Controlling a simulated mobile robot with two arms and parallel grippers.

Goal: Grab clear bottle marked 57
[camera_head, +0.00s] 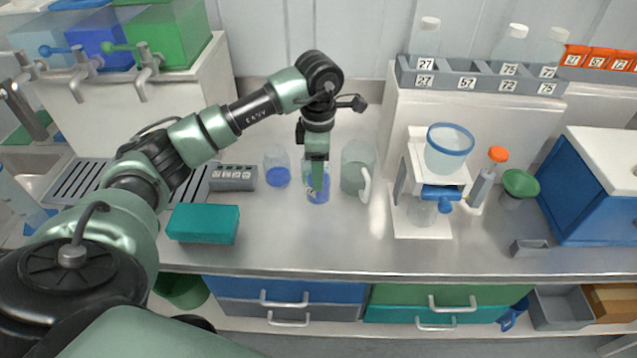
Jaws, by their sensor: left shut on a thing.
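My left gripper (317,184) points straight down over the counter and is shut on a clear bottle (318,196) with blue liquid in it. The bottle is upright at the counter's middle, and the gripper hides much of it. A small label shows on it, but I cannot read its number. I cannot tell whether its base touches the counter. The grey rack (480,83) on the right shelf has a slot marked 57 with no bottle in it. My right gripper is out of view.
A beaker with blue liquid (277,168) stands left of the held bottle, and a clear jug (356,170) stands close on its right. A teal box (203,224) lies front left. A white filter stand (421,222) is at right. The front middle counter is clear.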

